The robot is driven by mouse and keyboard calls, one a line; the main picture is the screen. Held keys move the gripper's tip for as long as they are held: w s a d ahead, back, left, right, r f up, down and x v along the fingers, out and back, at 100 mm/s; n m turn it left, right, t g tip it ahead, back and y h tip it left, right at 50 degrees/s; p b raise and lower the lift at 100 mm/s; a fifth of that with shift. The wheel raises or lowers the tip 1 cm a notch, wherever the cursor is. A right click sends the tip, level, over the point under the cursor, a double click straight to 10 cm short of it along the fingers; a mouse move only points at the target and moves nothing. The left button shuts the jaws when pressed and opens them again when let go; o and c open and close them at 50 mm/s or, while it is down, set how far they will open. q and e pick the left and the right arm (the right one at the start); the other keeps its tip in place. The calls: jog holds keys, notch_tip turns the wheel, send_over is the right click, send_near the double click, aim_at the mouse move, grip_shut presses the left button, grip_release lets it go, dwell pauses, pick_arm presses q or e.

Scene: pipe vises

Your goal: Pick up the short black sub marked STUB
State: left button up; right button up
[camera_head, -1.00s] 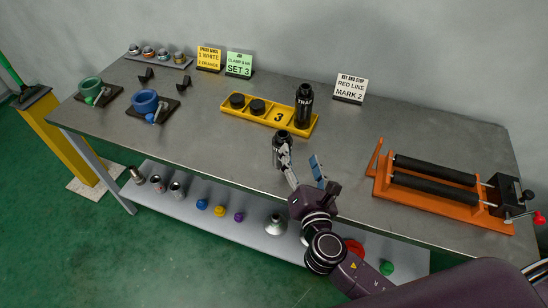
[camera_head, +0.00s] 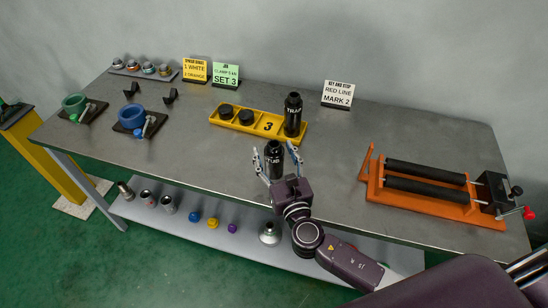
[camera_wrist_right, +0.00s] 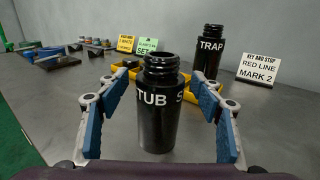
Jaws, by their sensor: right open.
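The short black sub marked STUB (camera_head: 273,160) stands upright on the grey table near its front edge. In the right wrist view the sub (camera_wrist_right: 158,115) shows a threaded open neck and white letters, "TUB" and the start of another word. My right gripper (camera_head: 278,158) is open, with one finger on each side of the sub. In the right wrist view the blue finger pads (camera_wrist_right: 160,122) flank it with a visible gap on both sides. My left gripper is not in view.
A taller black sub marked TRAP (camera_head: 292,115) stands at the right end of the yellow tray (camera_head: 268,126), just behind. An orange roller stand (camera_head: 420,203) is at the right. Blue (camera_head: 131,116) and green (camera_head: 75,103) vises stand at the left. Table between is clear.

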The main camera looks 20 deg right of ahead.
jog(key=shift+w, duration=0.1)
jog(key=shift+c, duration=0.3)
jog(key=c, duration=1.5)
jog(key=shift+r, duration=0.1)
grip_shut()
jog(key=shift+r, duration=0.1)
